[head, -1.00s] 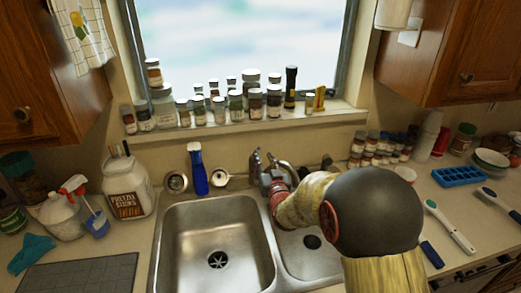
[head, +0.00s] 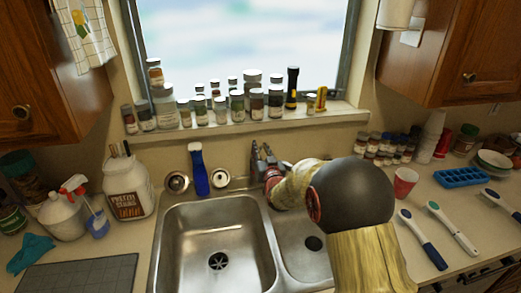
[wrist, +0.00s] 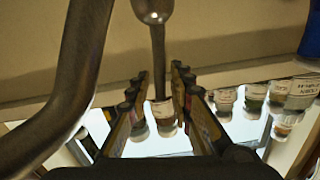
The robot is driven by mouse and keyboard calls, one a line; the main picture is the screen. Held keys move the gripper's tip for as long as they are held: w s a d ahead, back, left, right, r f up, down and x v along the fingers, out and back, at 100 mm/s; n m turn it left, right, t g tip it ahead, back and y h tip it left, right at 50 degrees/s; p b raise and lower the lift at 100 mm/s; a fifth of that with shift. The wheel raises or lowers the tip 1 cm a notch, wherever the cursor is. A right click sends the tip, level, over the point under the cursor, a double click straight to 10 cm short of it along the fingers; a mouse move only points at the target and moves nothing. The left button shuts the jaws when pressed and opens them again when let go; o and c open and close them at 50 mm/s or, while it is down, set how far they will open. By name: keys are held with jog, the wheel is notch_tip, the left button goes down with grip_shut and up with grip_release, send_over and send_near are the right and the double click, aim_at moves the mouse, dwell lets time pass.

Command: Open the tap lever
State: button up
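The tap lever shows in the wrist view as a thin dark metal rod (wrist: 158,48) with a rounded knob at the top edge of the picture. My gripper (wrist: 159,74) is open, with one finger on each side of the rod's lower end. Gaps show between the rod and the fingers; contact cannot be told. The curved tap spout (wrist: 84,75) runs down the left of the wrist view. In the head view my gripper (head: 263,157) is at the back of the sink, and with my arm it hides most of the tap and its lever.
The double sink (head: 161,245) lies below my arm. Several jars (head: 256,103) line the window sill behind. A red cup (head: 404,183) and several spice jars (head: 375,147) stand to the right.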

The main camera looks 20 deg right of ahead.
grip_shut()
dwell(0.6)
